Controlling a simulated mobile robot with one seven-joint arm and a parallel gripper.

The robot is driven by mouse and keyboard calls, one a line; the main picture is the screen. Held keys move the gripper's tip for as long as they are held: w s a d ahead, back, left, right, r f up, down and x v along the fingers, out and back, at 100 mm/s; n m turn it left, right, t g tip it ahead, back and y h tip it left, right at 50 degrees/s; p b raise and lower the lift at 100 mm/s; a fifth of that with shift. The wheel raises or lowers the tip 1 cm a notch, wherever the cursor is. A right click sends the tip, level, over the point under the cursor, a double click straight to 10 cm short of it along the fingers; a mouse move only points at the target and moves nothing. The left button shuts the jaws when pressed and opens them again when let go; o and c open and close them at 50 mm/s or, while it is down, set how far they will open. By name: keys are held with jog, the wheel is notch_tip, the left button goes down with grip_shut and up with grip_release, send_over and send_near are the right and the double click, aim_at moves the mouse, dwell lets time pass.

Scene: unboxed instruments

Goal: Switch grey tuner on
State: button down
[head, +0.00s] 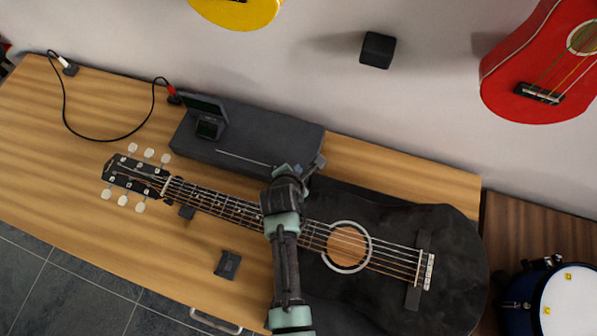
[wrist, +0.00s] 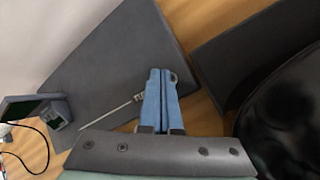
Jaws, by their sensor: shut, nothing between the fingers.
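A small dark grey device with a dark screen, which looks like the grey tuner (head: 208,127), stands near the left end of a long grey box (head: 262,138). It also shows at the left of the wrist view (wrist: 54,113), with a greenish screen; I cannot tell whether it is lit. A larger dark panel (head: 206,106) stands right behind it. My gripper (head: 288,168) is over the right part of the grey box, well to the right of the device. Its blue fingers are together and empty in the wrist view (wrist: 158,72). No switch can be made out.
A black guitar (head: 450,240) lies on the wooden table (head: 60,170) in front of the box. A thin metal rod (head: 243,158) lies along the box, left of the fingers. A black cable (head: 95,138) is at the left. A small dark block (head: 228,264) lies near the front edge.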

jog(key=shift+f+b, duration=0.3)
jog(key=shift+f, duration=0.3)
dwell(0.7)
jog(key=shift+r+p, duration=0.8)
jog(key=shift+p, duration=0.1)
notch_tip(320, 180, up, 5)
jog(key=p, duration=0.5)
dwell(0.4)
